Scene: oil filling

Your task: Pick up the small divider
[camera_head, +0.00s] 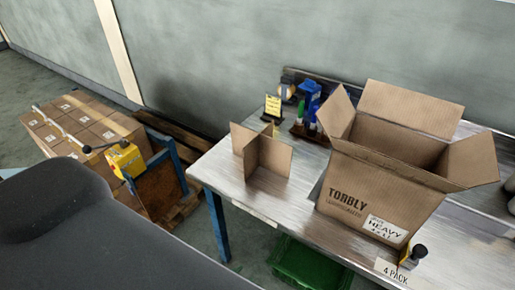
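The small divider (267,156) is made of brown cardboard panels that cross each other. It stands upright on the left part of the metal table (236,193), apart from the large open box. A large dark grey rounded part of my own body fills the lower left of the head view. I cannot make out the fingers of my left gripper, so whether it is open or shut does not show. My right gripper is not in view. Nothing touches the divider.
Behind are a blue item (309,95) and a yellow sign (273,106). A green crate (306,264) sits below the table. Stacked cartons (88,124) stand at left. A grey wall is behind.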

